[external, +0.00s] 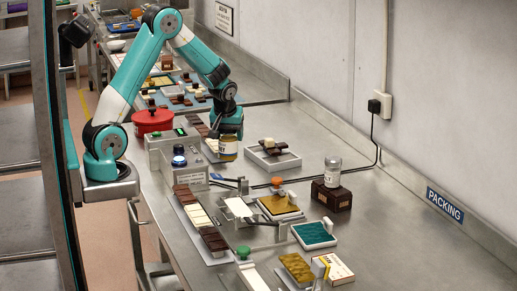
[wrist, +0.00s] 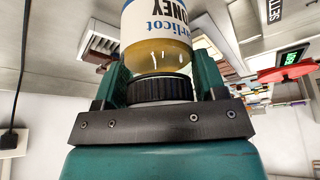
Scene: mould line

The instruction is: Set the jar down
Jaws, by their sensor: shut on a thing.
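My gripper (external: 229,132) is shut on a honey jar (external: 228,150), with the jaws at its black lid. In the wrist view the jar (wrist: 165,35) shows upside down, with a cream label reading "HONEY" and amber contents; the jaws (wrist: 160,88) stand on both sides of the lid. The jar looks upright in the external view, over the counter between the grey control box and a pale tray. I cannot tell whether its base touches anything.
A pale tray (external: 272,161) with chocolates stands right of the jar. A grey control box (external: 184,162) and a red pot (external: 152,122) are to the left. A clear jar (external: 333,172) stands on a dark block (external: 330,196). Counter by the wall (external: 400,220) is clear.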

